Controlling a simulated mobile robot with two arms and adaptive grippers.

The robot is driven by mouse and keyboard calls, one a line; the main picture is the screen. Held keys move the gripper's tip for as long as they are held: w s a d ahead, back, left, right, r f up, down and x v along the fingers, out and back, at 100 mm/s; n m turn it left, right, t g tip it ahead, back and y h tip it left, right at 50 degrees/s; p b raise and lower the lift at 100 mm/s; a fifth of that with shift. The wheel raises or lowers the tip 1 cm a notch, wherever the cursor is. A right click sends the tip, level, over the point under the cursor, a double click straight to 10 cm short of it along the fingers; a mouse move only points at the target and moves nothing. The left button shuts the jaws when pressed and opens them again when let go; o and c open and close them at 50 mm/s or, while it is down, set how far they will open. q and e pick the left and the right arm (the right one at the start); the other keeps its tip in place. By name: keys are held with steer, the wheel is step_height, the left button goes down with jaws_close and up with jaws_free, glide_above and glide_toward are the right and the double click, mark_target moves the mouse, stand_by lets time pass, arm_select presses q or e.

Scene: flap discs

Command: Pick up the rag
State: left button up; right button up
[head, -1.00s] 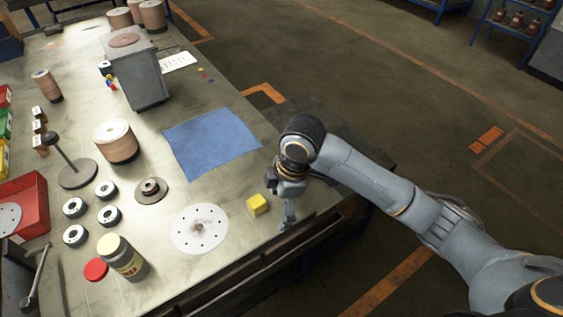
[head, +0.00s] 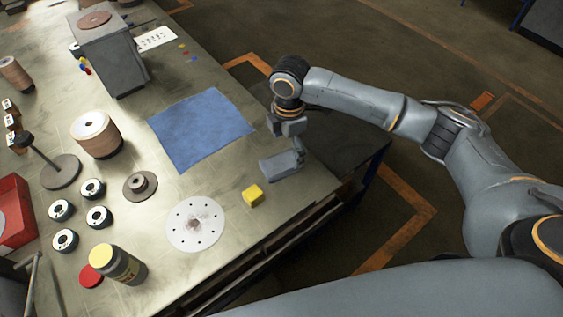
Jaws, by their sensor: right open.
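The rag is a flat blue cloth (head: 201,130), spread on the metal workbench (head: 150,200) in the head view. It lies unfolded with its corners showing. My right gripper (head: 297,151) is to the right of the rag, over the bench's right edge area, apart from the cloth. It is open, seen from the side and small, with no rag in it. A grey block-like shape (head: 280,166) shows just below it; I cannot tell whether it touches the gripper. My left gripper is not in view.
A yellow cube (head: 253,196) and a pale perforated disc (head: 195,224) lie in front of the rag. A grey stand (head: 112,55) is behind. Bare bench surrounds the rag.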

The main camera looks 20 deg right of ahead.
mark_target(287, 159)
steer(key=shift+w+f+p, duration=0.1)
steer(key=shift+f+p, duration=0.4)
steer(key=shift+f, duration=0.3)
step_height(287, 159, down, 3)
steer(key=shift+w+r+p, duration=0.15)
steer(key=shift+r+p, duration=0.05)
steer(key=shift+p, duration=0.1)
steer(key=shift+f, duration=0.55)
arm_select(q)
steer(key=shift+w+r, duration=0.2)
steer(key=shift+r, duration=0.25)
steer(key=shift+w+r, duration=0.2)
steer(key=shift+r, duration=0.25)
arm_select(e)
steer(key=c, duration=1.2)
